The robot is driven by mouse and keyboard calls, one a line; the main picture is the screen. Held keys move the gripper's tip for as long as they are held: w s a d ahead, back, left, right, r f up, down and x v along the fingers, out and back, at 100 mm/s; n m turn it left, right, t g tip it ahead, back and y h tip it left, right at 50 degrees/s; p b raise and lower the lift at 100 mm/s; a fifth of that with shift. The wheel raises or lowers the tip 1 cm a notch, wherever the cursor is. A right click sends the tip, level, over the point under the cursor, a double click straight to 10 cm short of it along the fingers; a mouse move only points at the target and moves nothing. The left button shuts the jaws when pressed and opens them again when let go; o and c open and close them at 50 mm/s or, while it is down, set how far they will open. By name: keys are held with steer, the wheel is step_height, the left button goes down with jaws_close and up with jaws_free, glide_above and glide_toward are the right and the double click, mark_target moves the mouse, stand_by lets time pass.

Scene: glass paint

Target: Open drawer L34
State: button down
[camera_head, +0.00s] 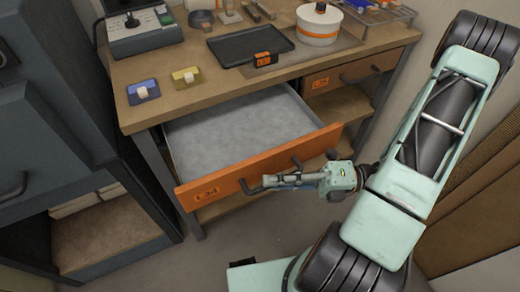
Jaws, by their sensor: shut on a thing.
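Drawer L34 (240,130) is pulled out of the workbench, with its grey, empty-looking inside showing. Its orange front (225,182) carries a small label at the left that appears to read L34. A dark bar handle (252,188) sits on that front. My gripper (268,181) reaches in from the right and is shut on the handle. The fingers hide part of the handle.
The workbench top (200,65) holds a black tray (250,46), a white round pot (318,27) and coloured pieces. A dark cabinet (45,130) stands close on the left. Floor shows below the drawer.

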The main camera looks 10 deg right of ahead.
steer(key=s+d+p, duration=0.1)
steer(key=s+d, duration=0.1)
steer(key=s, duration=0.7)
steer(key=shift+s+d, duration=0.35)
steer(key=shift+d, duration=0.05)
steer(key=c, duration=2)
jaws_free()
steer(key=d, duration=0.8)
steer(key=s+d+f, duration=0.1)
steer(key=d, duration=0.3)
steer(key=shift+s, duration=0.1)
